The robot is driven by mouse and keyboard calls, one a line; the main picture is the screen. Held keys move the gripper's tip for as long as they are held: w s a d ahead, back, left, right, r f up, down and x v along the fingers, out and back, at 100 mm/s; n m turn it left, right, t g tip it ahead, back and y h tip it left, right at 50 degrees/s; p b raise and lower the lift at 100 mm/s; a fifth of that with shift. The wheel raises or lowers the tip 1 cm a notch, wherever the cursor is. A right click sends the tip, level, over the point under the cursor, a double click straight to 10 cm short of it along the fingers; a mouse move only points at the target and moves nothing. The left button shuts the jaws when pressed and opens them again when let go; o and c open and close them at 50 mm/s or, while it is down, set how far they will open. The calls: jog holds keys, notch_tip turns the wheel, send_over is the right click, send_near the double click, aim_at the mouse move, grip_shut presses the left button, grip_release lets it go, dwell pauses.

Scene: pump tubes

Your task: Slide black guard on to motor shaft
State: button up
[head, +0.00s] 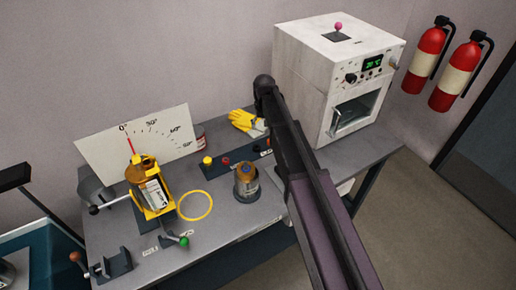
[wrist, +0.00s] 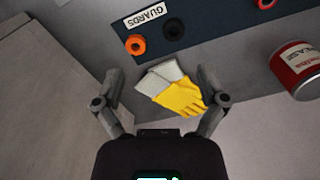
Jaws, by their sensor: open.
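In the wrist view, a black ring-shaped guard (wrist: 175,31) sits on a dark blue panel (wrist: 210,22) beside an orange one (wrist: 136,44), near a label reading GUARDS. My gripper (wrist: 159,76) is open and empty, its fingers spread above the yellow gloves, with the black guard beyond the fingertips. In the head view, a yellow fixture (head: 153,203) holds a brown-topped unit at left, before an angle scale. A brown and grey canister (head: 246,182) stands upright mid-bench. I cannot tell which of these is the motor; no shaft shows clearly.
The yellow and grey gloves (head: 245,121) lie behind the panel. A red can (wrist: 298,70) stands beside them. A white oven-like box (head: 335,75) fills the bench's right end. A yellow ring (head: 195,206) lies on the bench. Levers and clamps line the front left.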

jog(key=w+a, duration=0.2)
jog(key=a, duration=0.1)
jog(key=shift+w, duration=0.1)
jog(key=b, duration=0.9)
send_over(257, 146)
jog(key=f, duration=0.8)
jog(key=shift+s+a+f, duration=0.2)
jog(key=shift+s+f, duration=0.1)
jog(key=shift+f, duration=0.1)
jog(key=shift+d+f+b, duration=0.15)
jog(key=shift+f+b, duration=2.3)
jog(key=shift+f, duration=0.05)
jog(key=c, duration=0.9)
